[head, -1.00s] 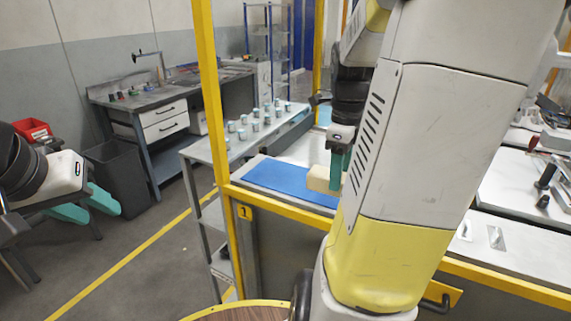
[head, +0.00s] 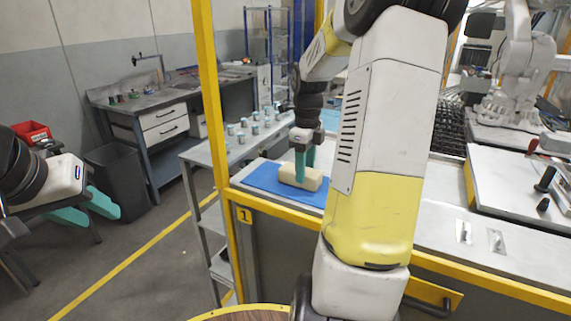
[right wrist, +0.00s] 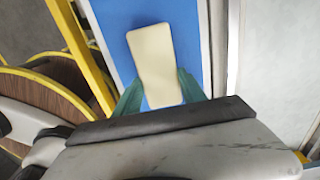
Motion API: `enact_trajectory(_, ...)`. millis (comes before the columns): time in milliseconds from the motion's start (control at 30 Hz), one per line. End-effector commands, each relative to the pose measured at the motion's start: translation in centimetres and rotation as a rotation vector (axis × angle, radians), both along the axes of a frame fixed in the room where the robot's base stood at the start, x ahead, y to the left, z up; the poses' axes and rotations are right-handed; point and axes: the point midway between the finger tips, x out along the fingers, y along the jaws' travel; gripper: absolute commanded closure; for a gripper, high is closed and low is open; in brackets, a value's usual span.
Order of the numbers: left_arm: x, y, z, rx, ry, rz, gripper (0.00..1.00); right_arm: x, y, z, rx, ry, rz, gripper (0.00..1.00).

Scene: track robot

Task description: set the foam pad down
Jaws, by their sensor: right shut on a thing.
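The foam pad (head: 312,179) is a cream block at the blue mat (head: 256,178) on the bench inside the yellow frame. My right gripper (head: 305,176) points down with its green fingers shut on the pad. The right wrist view shows the pad (right wrist: 155,62) over the blue mat (right wrist: 187,25), between the green fingertips (right wrist: 157,98). I cannot tell whether the pad's underside touches the mat. My left gripper (head: 98,210) is at the far left, away from the bench, its green fingers apart and empty.
A yellow post (head: 214,100) and rail (head: 270,203) edge the bench. A grey shelf table (head: 205,153) with several small cans stands left of it. A black bin (head: 122,178) is on the floor. The bench right of my right arm holds metal plates (head: 464,232).

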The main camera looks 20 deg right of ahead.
Motion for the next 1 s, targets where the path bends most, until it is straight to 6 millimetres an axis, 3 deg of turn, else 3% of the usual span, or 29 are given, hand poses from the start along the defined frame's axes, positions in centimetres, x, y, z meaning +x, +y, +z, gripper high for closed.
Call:
enact_trajectory(333, 0.0, 0.0, 0.0, 0.000, 0.000, 0.000, 0.61, 0.0, 0.0, -0.3, -0.001, -0.002, 0.000, 0.91)
enact_trajectory(367, 0.0, 0.0, 0.0, 0.000, 0.000, 0.000, 0.61, 0.1, 0.0, -0.3, 0.000, -0.003, 0.000, 0.48)
enact_trajectory(467, 0.0, 0.0, 0.0, 0.000, 0.000, 0.000, 0.61, 0.0, 0.0, -0.3, 0.000, -0.003, 0.000, 0.30)
enact_trajectory(833, 0.0, 0.0, 0.0, 0.000, 0.000, 0.000, 0.61, 0.0, -0.1, 0.0, 0.000, -0.003, -0.001, 0.30)
enact_trajectory(1000, 0.0, 0.0, 0.0, 0.000, 0.000, 0.000, 0.61, 0.1, 0.0, 2.5, -0.002, -0.007, -0.001, 0.30)
